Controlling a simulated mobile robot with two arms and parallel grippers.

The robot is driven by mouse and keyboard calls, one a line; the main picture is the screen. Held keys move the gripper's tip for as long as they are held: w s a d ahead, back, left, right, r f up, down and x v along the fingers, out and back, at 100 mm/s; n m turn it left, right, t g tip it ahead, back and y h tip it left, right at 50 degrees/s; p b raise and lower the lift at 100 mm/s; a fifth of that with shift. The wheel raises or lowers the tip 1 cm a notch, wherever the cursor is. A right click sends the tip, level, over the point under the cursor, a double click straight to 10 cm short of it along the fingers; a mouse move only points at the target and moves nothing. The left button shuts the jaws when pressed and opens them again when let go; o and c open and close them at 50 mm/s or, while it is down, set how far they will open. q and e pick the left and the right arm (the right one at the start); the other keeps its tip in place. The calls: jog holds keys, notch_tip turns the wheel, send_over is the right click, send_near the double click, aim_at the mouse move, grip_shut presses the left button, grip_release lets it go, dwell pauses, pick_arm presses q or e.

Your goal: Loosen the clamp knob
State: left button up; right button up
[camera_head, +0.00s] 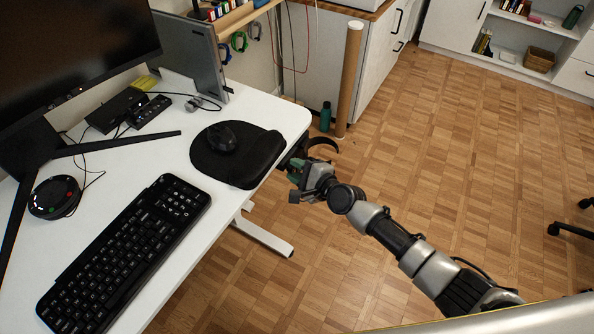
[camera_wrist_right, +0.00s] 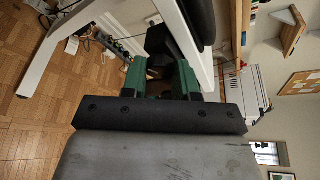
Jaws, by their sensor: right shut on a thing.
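My right gripper (camera_head: 298,170) reaches the right edge of the white desk (camera_head: 283,108), beside and just below the tabletop. Its green fingers also show in the wrist view (camera_wrist_right: 160,82), one on each side of a dark part under the desk. They are shut on the clamp knob, which is mostly hidden between them. The black clamp body (camera_wrist_right: 158,42) shows just beyond the fingertips. A dark curved ring (camera_head: 323,143), which looks like part of the clamped holder, sticks out to the right of the desk edge. My left gripper is not in view.
A black mouse pad (camera_head: 255,160) with a mouse (camera_head: 222,137) lies near the desk edge. A keyboard (camera_head: 125,255) lies in front. A teal bottle (camera_head: 325,117) and a tall cardboard tube (camera_head: 349,80) stand behind the gripper.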

jog(key=n+b, duration=0.1)
jog(key=n+t+b, duration=0.1)
jog(key=shift+f+n, duration=0.25)
jog(key=shift+n, duration=0.05)
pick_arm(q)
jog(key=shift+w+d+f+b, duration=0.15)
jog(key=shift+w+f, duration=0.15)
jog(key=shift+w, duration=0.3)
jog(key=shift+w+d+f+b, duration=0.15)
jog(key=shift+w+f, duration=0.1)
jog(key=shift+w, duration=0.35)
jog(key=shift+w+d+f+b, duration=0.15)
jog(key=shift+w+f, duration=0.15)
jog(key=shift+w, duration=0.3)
pick_arm(e)
jog(key=shift+r+n, duration=0.1)
jog(key=shift+n, duration=0.3)
jog(key=o, duration=0.9)
jog(key=shift+s, duration=0.1)
jog(key=shift+s+d, duration=0.15)
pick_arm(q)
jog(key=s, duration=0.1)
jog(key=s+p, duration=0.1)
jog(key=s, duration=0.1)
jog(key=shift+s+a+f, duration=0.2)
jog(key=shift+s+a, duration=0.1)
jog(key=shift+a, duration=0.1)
pick_arm(e)
jog(key=v, duration=1)
jog(key=shift+s, duration=0.2)
